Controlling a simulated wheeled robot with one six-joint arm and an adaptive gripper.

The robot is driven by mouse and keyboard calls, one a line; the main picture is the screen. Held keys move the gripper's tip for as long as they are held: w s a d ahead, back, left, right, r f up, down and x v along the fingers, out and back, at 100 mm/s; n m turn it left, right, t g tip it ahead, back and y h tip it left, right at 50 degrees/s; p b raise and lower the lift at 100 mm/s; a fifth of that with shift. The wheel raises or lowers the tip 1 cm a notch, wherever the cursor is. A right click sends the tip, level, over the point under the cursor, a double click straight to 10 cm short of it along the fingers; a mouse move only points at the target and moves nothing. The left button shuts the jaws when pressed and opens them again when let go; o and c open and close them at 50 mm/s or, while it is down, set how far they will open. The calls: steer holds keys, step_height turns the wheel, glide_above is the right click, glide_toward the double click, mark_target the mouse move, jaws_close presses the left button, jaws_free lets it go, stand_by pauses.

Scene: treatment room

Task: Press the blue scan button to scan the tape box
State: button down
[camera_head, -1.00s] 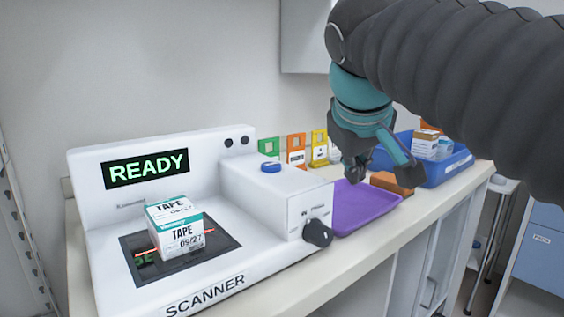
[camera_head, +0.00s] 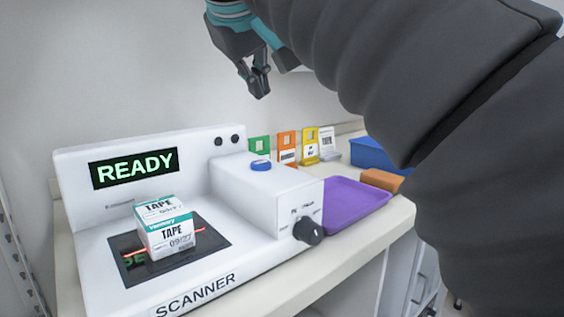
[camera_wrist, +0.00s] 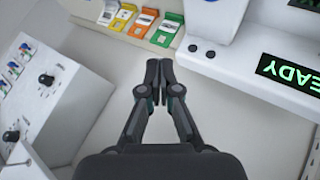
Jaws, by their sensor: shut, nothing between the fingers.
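The white scanner (camera_head: 90,240) stands on the counter, and its screen reads READY. The tape box (camera_head: 165,228), white and teal, sits upright on the scanner's dark glass (camera_head: 215,247), with a red line of light across its base. The blue scan button (camera_head: 261,165) is on top of the raised block at the scanner's right. My gripper (camera_head: 260,92) is shut and empty, in the air above the button and apart from it. In the wrist view my gripper (camera_wrist: 160,66) shows closed fingertips; part of the scanner (camera_wrist: 215,60) is at the upper right.
A black knob (camera_head: 308,231) sticks out from the block's front. A purple tray (camera_head: 350,200), an orange-brown box (camera_head: 381,180) and a blue bin (camera_head: 368,153) are to the right. Several coloured card holders (camera_head: 287,148) stand along the wall. My arm covers the right side.

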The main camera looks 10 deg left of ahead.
mark_target(260, 164)
steer(key=shift+f+b, duration=3.5)
steer(key=shift+f, duration=0.9)
steer(key=shift+f, duration=0.1)
steer(key=shift+f, duration=0.3)
steer(key=shift+f+b, duration=0.45)
steer(key=shift+r, duration=0.1)
steer(key=shift+r+p, duration=0.8)
steer(key=shift+p, duration=0.2)
step_height(260, 164, up, 5)
steer(key=p, duration=0.5)
